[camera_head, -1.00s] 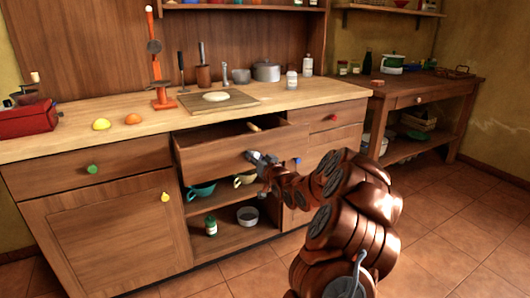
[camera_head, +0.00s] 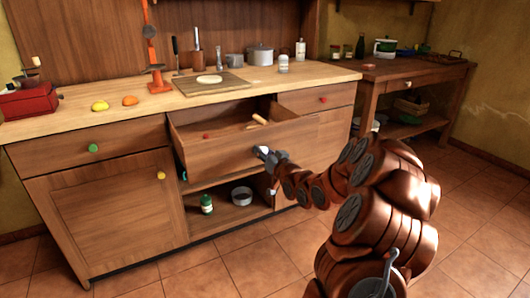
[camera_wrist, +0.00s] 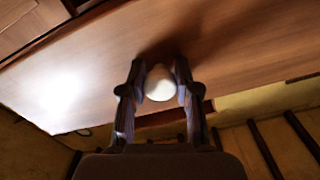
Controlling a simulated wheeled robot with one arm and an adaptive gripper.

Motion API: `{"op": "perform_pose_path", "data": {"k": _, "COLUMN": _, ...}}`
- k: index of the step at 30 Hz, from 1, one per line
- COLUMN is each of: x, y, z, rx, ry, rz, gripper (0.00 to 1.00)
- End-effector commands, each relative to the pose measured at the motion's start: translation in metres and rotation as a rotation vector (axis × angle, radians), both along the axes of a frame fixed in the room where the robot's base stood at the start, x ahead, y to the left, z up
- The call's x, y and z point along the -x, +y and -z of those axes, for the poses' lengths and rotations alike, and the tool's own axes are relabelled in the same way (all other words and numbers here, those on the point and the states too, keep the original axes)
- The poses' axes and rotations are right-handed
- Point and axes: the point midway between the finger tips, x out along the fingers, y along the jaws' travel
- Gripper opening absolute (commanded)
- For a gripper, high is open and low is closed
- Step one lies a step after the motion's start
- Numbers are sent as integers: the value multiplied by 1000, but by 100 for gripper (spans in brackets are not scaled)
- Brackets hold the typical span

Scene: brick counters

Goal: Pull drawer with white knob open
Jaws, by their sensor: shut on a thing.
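The wooden drawer (camera_head: 215,148) in the middle of the counter is pulled well out, and its inside shows from above. Its white knob (camera_wrist: 160,84) sits between the two fingers of my gripper (camera_wrist: 158,88) in the wrist view. My gripper (camera_head: 266,153) is shut on the knob at the drawer's front in the head view, where the fingers mostly hide the knob. A red item (camera_head: 206,135) and a light wooden-looking item (camera_head: 258,120) lie inside the drawer.
A drawer with a green knob (camera_head: 93,148) and a door with a yellow knob (camera_head: 161,175) are at left, both shut. A red-knobbed drawer (camera_head: 323,99) is at right. An open shelf below holds a green bottle (camera_head: 206,204) and a bowl (camera_head: 241,196). The tiled floor in front is clear.

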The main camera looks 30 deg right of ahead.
Motion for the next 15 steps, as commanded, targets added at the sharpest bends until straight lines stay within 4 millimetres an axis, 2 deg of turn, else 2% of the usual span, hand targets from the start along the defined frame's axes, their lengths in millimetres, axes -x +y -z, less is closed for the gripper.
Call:
{"op": "perform_pose_path", "data": {"k": 8, "x": 2, "y": -2, "z": -1, "rx": 5, "ry": -2, "rz": -1, "gripper": 0}}
{"op": "perform_pose_path", "data": {"k": 9, "x": 2, "y": -2, "z": -1, "rx": 5, "ry": -2, "rz": -1, "gripper": 35}}
{"op": "perform_pose_path", "data": {"k": 15, "x": 2, "y": -3, "z": -1, "rx": 4, "ry": 0, "rz": 1, "gripper": 56}}
